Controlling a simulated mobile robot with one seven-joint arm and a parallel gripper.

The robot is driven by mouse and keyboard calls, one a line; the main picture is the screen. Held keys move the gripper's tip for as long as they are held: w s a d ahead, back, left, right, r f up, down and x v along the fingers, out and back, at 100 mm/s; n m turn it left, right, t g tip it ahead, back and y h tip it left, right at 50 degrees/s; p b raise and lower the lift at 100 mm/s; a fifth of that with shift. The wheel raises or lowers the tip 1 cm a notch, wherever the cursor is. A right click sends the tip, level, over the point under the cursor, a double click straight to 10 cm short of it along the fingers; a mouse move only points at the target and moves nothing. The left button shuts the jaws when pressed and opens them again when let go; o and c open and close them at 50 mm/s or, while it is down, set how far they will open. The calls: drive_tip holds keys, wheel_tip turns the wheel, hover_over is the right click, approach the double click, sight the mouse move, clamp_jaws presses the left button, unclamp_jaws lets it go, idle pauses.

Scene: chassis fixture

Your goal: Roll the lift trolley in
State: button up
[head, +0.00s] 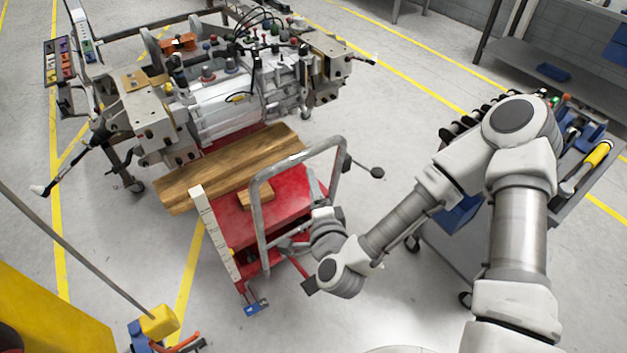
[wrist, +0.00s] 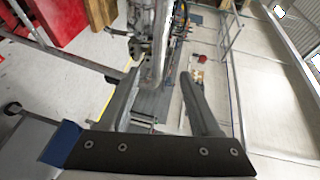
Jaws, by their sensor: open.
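The lift trolley (head: 285,195) is red with a grey tube handle (head: 262,215). In the head view it stands in the middle, its far end close to the machine fixture (head: 225,105). A small wooden block (head: 257,197) lies on its red top. My gripper (head: 285,246) is low beside the handle's near side.
A wooden plank (head: 230,168) lies between trolley and fixture. A pale marked strip (head: 215,235) stands at the trolley's left. A tool cart (head: 590,165) is at the right under my arm. A yellow unit (head: 45,310) is at the lower left. Floor left of the trolley is mostly clear.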

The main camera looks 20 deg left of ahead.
drive_tip(key=shift+s+r+p, duration=0.1)
drive_tip(key=shift+s+p, duration=0.3)
drive_tip(key=shift+p, duration=0.25)
drive_tip(key=shift+d, duration=0.1)
